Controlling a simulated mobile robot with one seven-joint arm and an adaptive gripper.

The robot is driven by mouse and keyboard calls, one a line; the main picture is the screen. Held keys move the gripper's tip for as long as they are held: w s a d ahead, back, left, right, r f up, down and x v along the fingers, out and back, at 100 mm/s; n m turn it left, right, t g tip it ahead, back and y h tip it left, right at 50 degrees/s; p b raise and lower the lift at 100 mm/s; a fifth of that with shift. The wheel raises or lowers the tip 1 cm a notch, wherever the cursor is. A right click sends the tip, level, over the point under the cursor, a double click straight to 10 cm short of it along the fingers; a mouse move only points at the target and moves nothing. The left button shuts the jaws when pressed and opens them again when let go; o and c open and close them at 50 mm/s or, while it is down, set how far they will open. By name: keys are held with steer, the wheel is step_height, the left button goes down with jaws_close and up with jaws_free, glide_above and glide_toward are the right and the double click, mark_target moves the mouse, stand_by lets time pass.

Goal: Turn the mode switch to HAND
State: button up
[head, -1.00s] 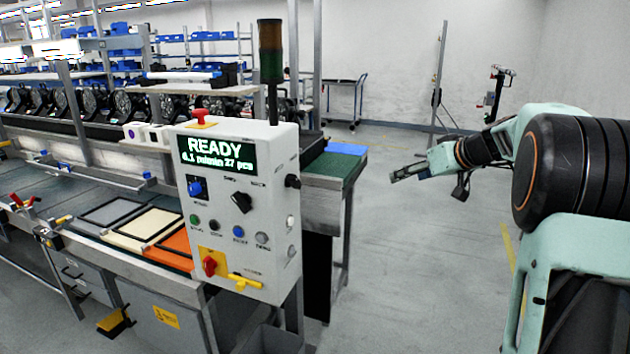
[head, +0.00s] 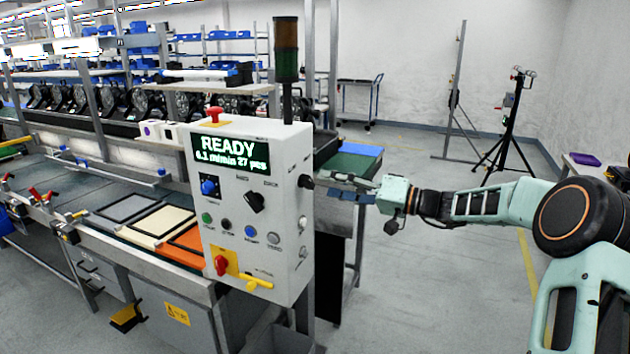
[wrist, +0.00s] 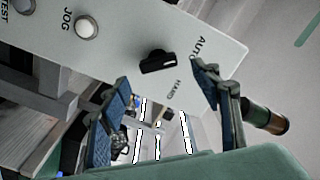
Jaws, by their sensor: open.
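The mode switch is a black knob (head: 306,181) on the right side face of the white control box (head: 285,235). In the wrist view the knob (wrist: 157,62) sits by the printed words AUTO and HAND. A white mark shows at the knob's right end; I cannot tell exactly which word it points to. My gripper (head: 340,187) is just right of the knob in the head view. In the wrist view my gripper (wrist: 160,78) is open, one blue-padded finger either side of the knob in the picture. No contact is visible.
The box's front has a READY display (head: 233,157), several buttons, a red emergency knob (head: 221,265) and a yellow handle (head: 258,283). A round JOG button (wrist: 87,28) is on the side face. A signal tower (head: 286,50) rises behind.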

mark_target(312, 182)
steer(key=x, duration=0.5)
steer(key=shift+a+p, duration=0.1)
steer(key=shift+p, duration=0.3)
steer(key=c, duration=1.2)
steer(key=shift+o, duration=0.2)
